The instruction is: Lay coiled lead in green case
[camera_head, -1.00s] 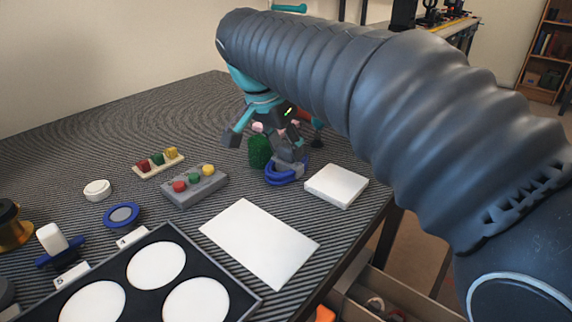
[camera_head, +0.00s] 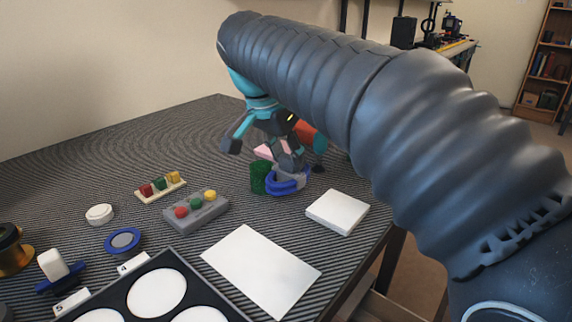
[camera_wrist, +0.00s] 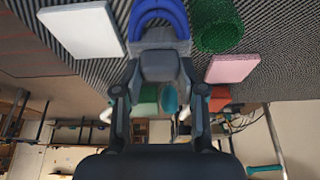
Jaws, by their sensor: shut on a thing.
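My gripper (camera_head: 288,158) is shut on the coiled lead (camera_head: 284,187), a blue looped coil with a grey block at its side. The coil also shows at the top of the wrist view (camera_wrist: 159,12), just beyond my fingertips (camera_wrist: 160,64). The green case (camera_head: 259,178) is a dark green, upright cylinder just left of the coil in the head view. It shows right of the coil in the wrist view (camera_wrist: 215,28). The coil is outside the case and partly overlaps it in the head view. I cannot tell whether they touch, or how high the coil is.
A pink block (camera_wrist: 232,68) lies close to the case. A white box (camera_head: 337,211) stands near the table's right edge. A grey block with coloured buttons (camera_head: 196,211) and a white sheet (camera_head: 262,270) lie nearer. The far left of the striped table is clear.

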